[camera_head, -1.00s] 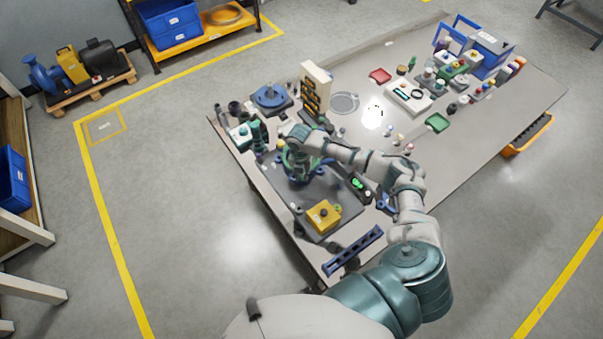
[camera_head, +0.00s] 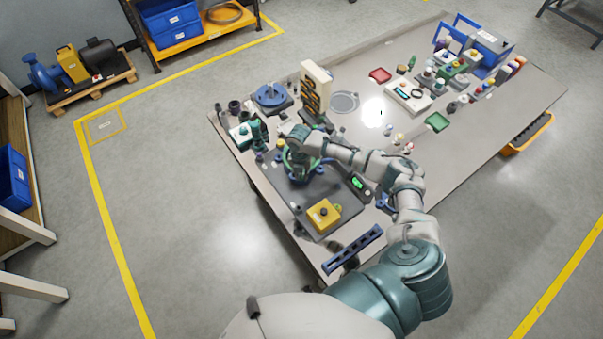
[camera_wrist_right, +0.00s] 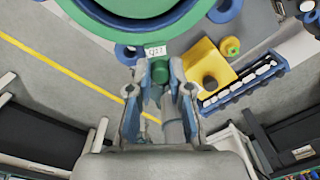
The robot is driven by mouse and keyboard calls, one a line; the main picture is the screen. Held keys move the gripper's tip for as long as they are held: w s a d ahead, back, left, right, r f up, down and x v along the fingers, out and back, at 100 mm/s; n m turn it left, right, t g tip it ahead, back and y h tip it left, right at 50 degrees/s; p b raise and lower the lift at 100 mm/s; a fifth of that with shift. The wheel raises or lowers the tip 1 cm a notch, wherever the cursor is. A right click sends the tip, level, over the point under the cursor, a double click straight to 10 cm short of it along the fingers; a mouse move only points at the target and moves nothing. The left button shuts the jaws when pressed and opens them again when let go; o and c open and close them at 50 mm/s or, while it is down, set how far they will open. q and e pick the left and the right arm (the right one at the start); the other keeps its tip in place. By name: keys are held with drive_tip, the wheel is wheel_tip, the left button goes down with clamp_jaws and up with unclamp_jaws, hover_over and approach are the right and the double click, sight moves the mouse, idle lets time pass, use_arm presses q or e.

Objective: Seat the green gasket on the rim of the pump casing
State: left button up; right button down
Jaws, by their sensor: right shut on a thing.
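The green gasket (camera_wrist_right: 108,34) is a large ring at the top of the right wrist view, partly cut off by the frame. A small green tab (camera_wrist_right: 160,71) with a white label is at its near edge. My right gripper (camera_wrist_right: 160,88) is shut on this tab. In the head view, my right gripper (camera_head: 299,153) is over the blue pump casing (camera_head: 297,179), and green of the gasket shows around it. Blue parts of the casing show beside and inside the ring in the wrist view. I cannot tell whether the gasket touches the rim all around. My left gripper is not in view.
The casing stands on a dark plate (camera_head: 290,204) with a yellow box (camera_head: 323,215) at its near corner. A blue rack (camera_head: 352,249) lies near the table's front edge. A beige stand (camera_head: 316,85) rises behind the casing.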

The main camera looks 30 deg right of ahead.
drive_tip(key=shift+f, duration=0.35)
idle(0.3)
drive_tip(key=c, duration=1)
unclamp_jaws()
drive_tip(key=shift+r, duration=0.1)
wheel_tip(320, 180, up, 4)
drive_tip(key=p, duration=0.4)
drive_tip(key=shift+r, duration=2.4)
